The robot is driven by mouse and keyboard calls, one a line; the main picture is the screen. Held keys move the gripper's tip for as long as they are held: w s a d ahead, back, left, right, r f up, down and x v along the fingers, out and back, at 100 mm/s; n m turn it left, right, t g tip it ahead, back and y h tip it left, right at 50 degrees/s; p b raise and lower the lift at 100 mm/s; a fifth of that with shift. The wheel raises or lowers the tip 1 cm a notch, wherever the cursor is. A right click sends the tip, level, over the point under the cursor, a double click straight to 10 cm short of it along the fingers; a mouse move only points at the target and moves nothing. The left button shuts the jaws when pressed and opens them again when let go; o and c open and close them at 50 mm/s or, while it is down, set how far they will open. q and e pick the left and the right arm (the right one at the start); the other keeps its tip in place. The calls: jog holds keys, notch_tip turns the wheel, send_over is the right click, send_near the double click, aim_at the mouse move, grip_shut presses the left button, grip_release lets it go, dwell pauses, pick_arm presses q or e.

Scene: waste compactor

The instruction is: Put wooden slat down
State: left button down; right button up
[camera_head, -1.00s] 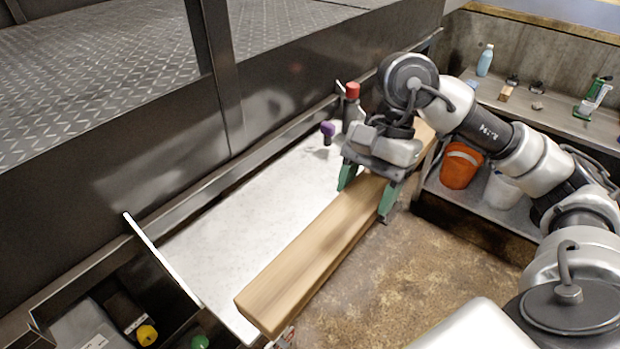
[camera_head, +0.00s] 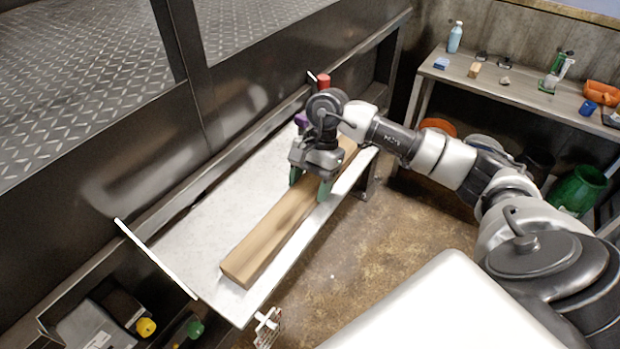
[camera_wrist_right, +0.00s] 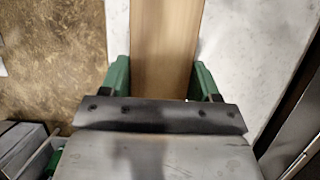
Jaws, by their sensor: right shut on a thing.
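The wooden slat (camera_head: 266,234) is a long light-brown beam over the pale metal shelf (camera_head: 190,246) along the dark machine wall. My right gripper (camera_head: 310,188) is shut on the slat, with green fingers on either side of it toward its far end. In the right wrist view the slat (camera_wrist_right: 165,45) runs between the two green fingers of the right gripper (camera_wrist_right: 160,82). I cannot tell whether the slat's underside touches the shelf. The left gripper is not in view.
A workbench (camera_head: 515,92) with small items stands at the back right. Yellow (camera_head: 146,327) and green (camera_head: 195,329) knobs show at lower left. The brown floor beside the shelf is open.

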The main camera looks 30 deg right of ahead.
jog(key=shift+f, duration=0.1)
jog(key=o, duration=1.2)
jog(key=shift+o, duration=0.2)
jog(key=shift+r, duration=0.25)
jog(key=b+v, duration=0.4)
jog(key=v, duration=0.7)
jog(key=shift+d+r, duration=0.25)
jog(key=shift+r, duration=0.1)
